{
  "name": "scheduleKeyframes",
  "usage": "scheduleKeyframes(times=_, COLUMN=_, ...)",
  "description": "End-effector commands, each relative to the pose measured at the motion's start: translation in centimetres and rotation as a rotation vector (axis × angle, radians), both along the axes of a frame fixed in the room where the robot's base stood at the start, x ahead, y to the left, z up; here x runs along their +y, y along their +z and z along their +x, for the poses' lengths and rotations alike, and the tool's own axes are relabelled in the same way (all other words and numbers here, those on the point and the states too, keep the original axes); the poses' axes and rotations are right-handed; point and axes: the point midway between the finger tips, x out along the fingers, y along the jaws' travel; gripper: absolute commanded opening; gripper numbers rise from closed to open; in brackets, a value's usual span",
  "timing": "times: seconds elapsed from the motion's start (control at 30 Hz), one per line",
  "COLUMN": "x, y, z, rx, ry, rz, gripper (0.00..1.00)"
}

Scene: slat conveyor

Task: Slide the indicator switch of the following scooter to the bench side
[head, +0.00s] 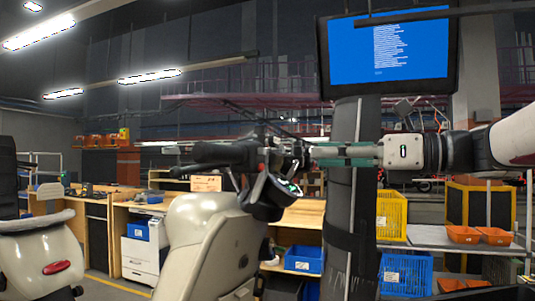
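A cream scooter (195,245) stands upright at the centre. Its dark handlebar and its round instrument pod (270,192) are at the top right of its body. My gripper (313,155) reaches in from the right, with its green-edged fingers pointing left at the handlebar's near end. The fingertips overlap the dark handlebar parts in the picture; I cannot tell whether they touch. The gap between the fingers is too unclear to judge. The indicator switch is too small or hidden among the dark handlebar parts to make out.
Another scooter (40,240) with a red tail light is at the left edge. Wooden benches (300,218) stand behind. A dark padded post (350,220) rises right of the scooter, below a blue screen (388,48). Yellow (391,215) and blue (405,274) crates stand at the right.

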Motion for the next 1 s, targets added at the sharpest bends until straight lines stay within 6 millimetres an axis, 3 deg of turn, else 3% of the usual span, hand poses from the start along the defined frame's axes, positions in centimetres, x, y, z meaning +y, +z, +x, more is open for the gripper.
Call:
scheduleKeyframes(times=0.3, x=5.7, y=0.0, z=2.9, rx=0.000, ry=0.004, rz=-0.003, gripper=0.33)
scheduleKeyframes(times=0.5, x=8.3, y=0.0, z=4.3, rx=0.000, ry=0.003, rz=-0.003, gripper=0.33)
scheduleKeyframes(times=1.0, x=9.4, y=-0.1, z=5.0, rx=-0.001, ry=0.000, rz=-0.003, gripper=0.31)
